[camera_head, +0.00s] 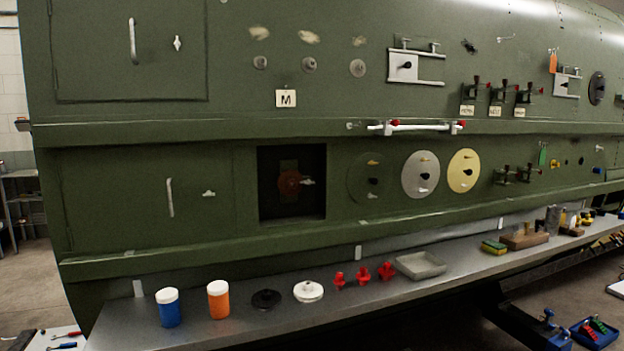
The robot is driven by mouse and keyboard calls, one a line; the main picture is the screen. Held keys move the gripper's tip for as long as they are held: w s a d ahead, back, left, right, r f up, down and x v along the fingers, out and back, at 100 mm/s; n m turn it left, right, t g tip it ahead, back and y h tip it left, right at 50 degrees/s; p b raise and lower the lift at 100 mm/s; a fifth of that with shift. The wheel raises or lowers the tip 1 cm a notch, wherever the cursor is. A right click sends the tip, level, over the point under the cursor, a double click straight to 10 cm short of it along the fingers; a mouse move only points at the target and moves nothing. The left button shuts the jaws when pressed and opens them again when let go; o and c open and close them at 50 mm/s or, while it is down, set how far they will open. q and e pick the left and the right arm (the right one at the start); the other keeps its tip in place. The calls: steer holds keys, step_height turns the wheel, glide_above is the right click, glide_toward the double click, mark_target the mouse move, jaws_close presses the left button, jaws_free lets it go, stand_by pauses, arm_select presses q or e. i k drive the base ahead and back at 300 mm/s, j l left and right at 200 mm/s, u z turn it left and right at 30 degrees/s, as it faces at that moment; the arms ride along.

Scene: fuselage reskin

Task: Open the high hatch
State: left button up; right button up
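The high hatch (130,50) is a green panel at the upper left of the green fuselage wall. It looks closed, flush with the skin around it. It has a white vertical bar handle (132,41) and a small light-coloured latch (178,43) to the right of the handle. A lower panel (150,195) with a similar handle (170,197) and a latch lying sideways (209,193) sits below it. Neither of my grippers is in the picture.
A grey shelf (240,325) along the wall's foot holds a blue jar (168,308), an orange jar (218,300), discs, red parts and a tray (420,265). Ledges (250,130) stick out below the high hatch. A dark square opening (291,205) is right of the lower panel.

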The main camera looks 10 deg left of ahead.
mark_target(103, 49)
steer(key=u, duration=1.2)
